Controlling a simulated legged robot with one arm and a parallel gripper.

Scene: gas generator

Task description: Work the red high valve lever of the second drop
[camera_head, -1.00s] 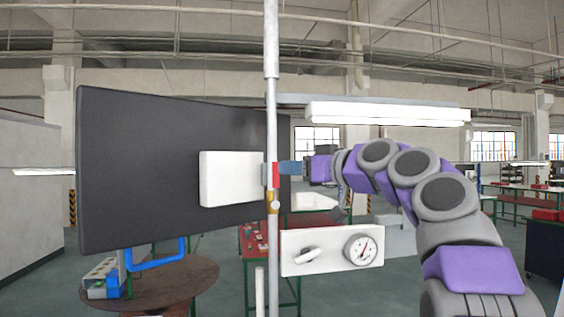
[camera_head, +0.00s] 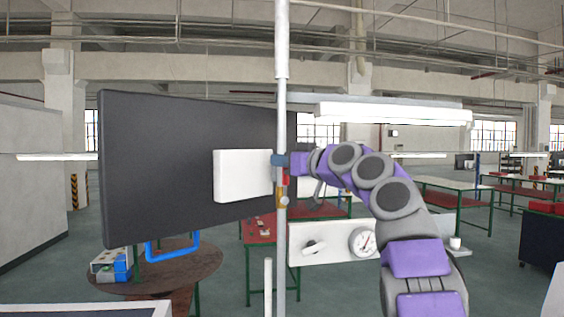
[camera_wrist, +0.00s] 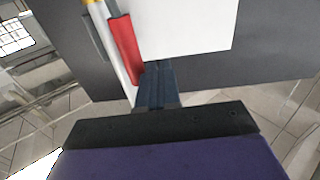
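The red lever (camera_head: 285,179) sits on the thin vertical pipe (camera_head: 281,245), just above a brass-coloured fitting (camera_head: 282,199). In the wrist view the red lever (camera_wrist: 124,48) is a long bar lying along the pale pipe. My gripper (camera_head: 279,160) is at the pipe, level with the lever's upper end and partly covering it. Its narrow blue fingers (camera_wrist: 156,84) look shut together, right beside the lever's near end, with nothing visible between them. I cannot tell whether they touch the lever.
A white box (camera_head: 242,175) and a large dark panel (camera_head: 180,170) stand behind the pipe. A white plate with a gauge (camera_head: 362,242) is low on the right. A round table (camera_head: 190,262) and a red-topped table (camera_head: 262,229) are behind.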

